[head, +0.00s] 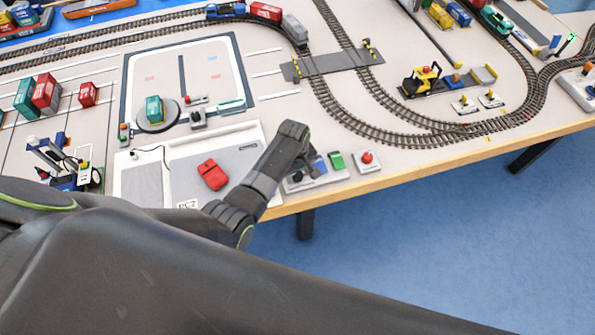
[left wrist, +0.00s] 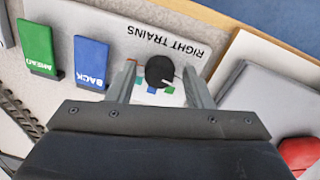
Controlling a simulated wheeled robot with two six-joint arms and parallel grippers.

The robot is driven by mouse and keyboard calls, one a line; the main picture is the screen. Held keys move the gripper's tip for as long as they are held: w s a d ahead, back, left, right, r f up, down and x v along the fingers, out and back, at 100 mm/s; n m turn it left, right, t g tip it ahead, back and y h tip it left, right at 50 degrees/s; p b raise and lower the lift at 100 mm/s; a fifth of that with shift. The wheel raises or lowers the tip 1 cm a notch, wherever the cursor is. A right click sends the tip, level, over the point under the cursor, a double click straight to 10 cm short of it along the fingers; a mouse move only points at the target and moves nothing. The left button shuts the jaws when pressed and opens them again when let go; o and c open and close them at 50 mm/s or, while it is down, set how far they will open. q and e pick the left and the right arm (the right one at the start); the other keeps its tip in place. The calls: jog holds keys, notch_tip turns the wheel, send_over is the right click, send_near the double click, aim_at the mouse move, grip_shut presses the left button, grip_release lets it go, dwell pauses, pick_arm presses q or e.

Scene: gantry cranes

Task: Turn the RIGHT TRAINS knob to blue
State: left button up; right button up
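The RIGHT TRAINS panel (head: 297,186) is at the table's front edge in the head view, partly covered by my left arm. In the left wrist view, its round black knob (left wrist: 159,70) has a white pointer mark facing down and right. Small colour patches lie beside the knob: a blue one (left wrist: 153,90) and a green one (left wrist: 169,89), near which the pointer ends. My left gripper (left wrist: 158,76) is open, with one finger on each side of the knob and gaps showing between. My right gripper is in neither view.
A green AHEAD lever (left wrist: 38,46) and a blue BACK lever (left wrist: 91,62) stand beside the knob. A red button box (head: 366,160) is right of the panel. A grey console with a red block (head: 212,174) is to the left. Train tracks (head: 400,135) run behind.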

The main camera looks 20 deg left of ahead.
pick_arm(q)
jog(key=c, duration=0.8)
jog(key=shift+r+m+p, duration=0.1)
jog(key=shift+m+p, duration=0.6)
jog(key=shift+m, duration=0.4)
jog(key=m+p, duration=0.1)
jog(key=m, duration=0.1)
jog(key=shift+m, duration=0.3)
jog(key=m+p, duration=0.1)
jog(key=m, duration=0.4)
jog(key=shift+a+p, duration=0.1)
jog(key=shift+p, duration=0.2)
jog(key=m, duration=0.5)
jog(key=shift+w+m+g+p, duration=0.1)
jog(key=shift+m+g+p, duration=0.25)
jog(key=shift+m+g, duration=0.05)
